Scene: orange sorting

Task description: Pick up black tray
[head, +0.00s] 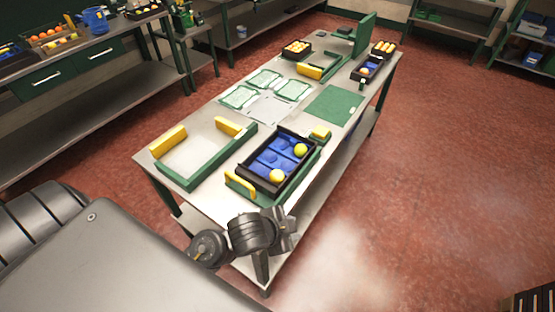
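The black tray (244,164) lies on the near half of the metal table. It has blue cupped inserts (268,157) and holds two yellow-orange balls, one at the right side and one at the near side. A green frame (297,181) with yellow end blocks sits around its near and right sides. My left gripper (286,228), dark, is at the table's near edge, in front of the tray and apart from it. Its fingers are small and turned, so their opening is unclear. My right gripper is not in view.
An empty green frame with yellow blocks (200,182) stands left of the tray. White-green cards (265,80) and a green mat (333,105) lie beyond. Smaller trays (367,69) are at the far end. Red floor is free to the right.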

